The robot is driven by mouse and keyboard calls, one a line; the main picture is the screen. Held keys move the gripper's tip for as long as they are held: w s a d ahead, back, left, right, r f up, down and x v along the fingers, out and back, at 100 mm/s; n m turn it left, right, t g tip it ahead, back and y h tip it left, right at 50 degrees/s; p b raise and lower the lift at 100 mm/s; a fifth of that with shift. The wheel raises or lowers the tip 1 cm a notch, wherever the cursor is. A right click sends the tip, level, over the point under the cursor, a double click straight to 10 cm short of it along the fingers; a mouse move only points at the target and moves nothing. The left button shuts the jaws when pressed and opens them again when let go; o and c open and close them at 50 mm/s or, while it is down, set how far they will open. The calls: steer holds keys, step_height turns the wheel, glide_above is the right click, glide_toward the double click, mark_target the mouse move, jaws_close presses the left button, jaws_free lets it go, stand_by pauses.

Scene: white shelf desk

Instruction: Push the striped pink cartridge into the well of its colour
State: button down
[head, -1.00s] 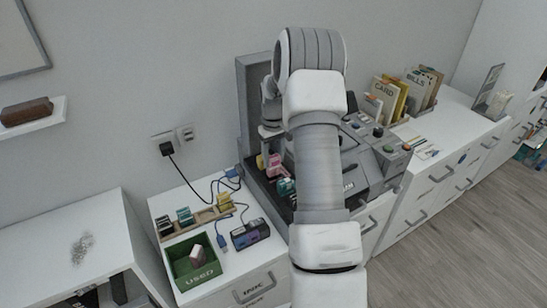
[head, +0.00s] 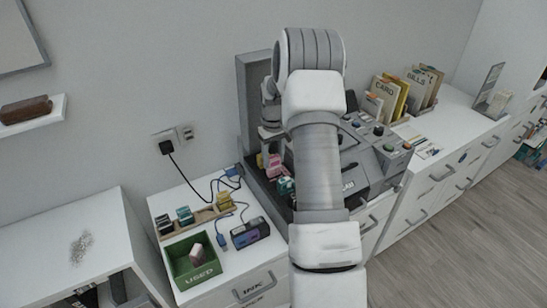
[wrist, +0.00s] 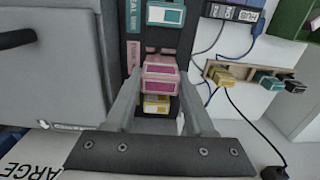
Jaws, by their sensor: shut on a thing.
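The pink cartridge (wrist: 160,80) sits between my fingertips in the wrist view, at the pink-labelled place in the machine's dark column of wells. It also shows in the head view (head: 274,168). My gripper (wrist: 160,74) is shut on it. Whether it is fully seated in its well cannot be told. A teal cartridge (wrist: 166,15) sits in the column beyond it, and a yellow one (wrist: 156,104) shows on the near side, between my fingers. In the head view my arm hides much of the machine.
A rack (wrist: 212,72) with several spare cartridges stands on the side cabinet. A green USED bin (head: 178,270) with a cartridge in it, a dark device (head: 250,234) and loose cables lie close by. The grey machine body (wrist: 58,70) stands right beside my gripper.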

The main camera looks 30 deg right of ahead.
mark_target(273, 166)
steer(key=shift+f+b, duration=1.15)
steer(key=shift+f, duration=0.8)
steer(key=shift+c, duration=0.9)
jaws_free()
steer(key=shift+r, duration=0.1)
step_height(273, 166, up, 17)
steer(key=p, duration=0.1)
steer(key=shift+r+p, duration=0.2)
steer(key=shift+p, duration=0.1)
